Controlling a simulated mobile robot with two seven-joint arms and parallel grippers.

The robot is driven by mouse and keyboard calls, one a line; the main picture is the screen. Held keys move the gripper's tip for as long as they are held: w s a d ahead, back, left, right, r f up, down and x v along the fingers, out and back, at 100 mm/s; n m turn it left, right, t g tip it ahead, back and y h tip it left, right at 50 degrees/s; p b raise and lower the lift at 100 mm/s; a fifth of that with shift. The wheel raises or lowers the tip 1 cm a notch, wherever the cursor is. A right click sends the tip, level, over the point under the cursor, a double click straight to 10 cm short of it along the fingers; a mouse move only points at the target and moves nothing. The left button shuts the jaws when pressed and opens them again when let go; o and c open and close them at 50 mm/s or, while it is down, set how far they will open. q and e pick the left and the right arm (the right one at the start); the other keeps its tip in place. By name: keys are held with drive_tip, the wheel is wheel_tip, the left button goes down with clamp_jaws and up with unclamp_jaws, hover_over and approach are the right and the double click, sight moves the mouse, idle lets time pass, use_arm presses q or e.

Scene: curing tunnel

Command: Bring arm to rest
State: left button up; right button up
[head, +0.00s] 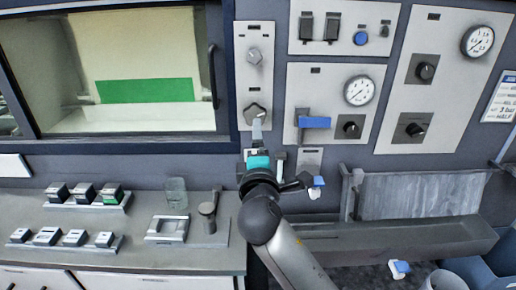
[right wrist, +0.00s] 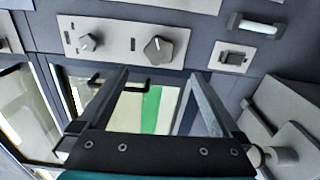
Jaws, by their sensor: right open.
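My right gripper (head: 257,130) reaches up in front of the wall, just below the dark lobed knob (head: 254,110) on the narrow light panel. In the right wrist view, the right gripper (right wrist: 159,75) is open, with its two fingers well apart and nothing between them. The lobed knob (right wrist: 158,49) shows there beyond the fingertips, apart from them in the picture. A smaller knob (right wrist: 88,43) sits on the same panel. My left gripper is not in view.
The window (head: 150,65) with a green sheet (head: 147,90) is at left. A gauge panel with a blue lever (head: 314,122) is right of the gripper. Below, the counter (head: 90,255) holds several small blocks, a glass (head: 176,193) and a dark-handled fixture (head: 208,210). A grey trough (head: 400,238) juts out at right.

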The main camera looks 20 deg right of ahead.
drive_tip(key=shift+v, duration=0.8)
drive_tip(key=s+f+m+g+y+b, duration=0.1)
drive_tip(key=s+f+g+b, duration=0.2)
drive_tip(key=f, duration=1.2)
drive_tip(key=s+f+m+g+y, duration=0.25)
drive_tip(key=s+f, duration=0.25)
drive_tip(key=f, duration=1.1)
drive_tip(key=s+f+m+g+y+b, duration=0.15)
drive_tip(key=s+f+g, duration=0.25)
drive_tip(key=f, duration=1.1)
drive_tip(key=s+d+f+m+g+b, duration=0.1)
drive_tip(key=s+f+m+g, duration=0.1)
drive_tip(key=s+f, duration=0.5)
drive_tip(key=s+d+f+m+g+b, duration=0.1)
drive_tip(key=s+f, duration=0.7)
drive_tip(key=s, duration=0.9)
drive_tip(key=s+d+f+m+g+b, duration=0.1)
drive_tip(key=s+f+m+g+b, duration=0.1)
drive_tip(key=s+f+m+g, duration=0.2)
drive_tip(key=s+f, duration=0.3)
drive_tip(key=s, duration=0.5)
drive_tip(key=shift+d+f+m, duration=0.15)
drive_tip(key=shift+f+m, duration=0.2)
drive_tip(key=shift+m, duration=0.05)
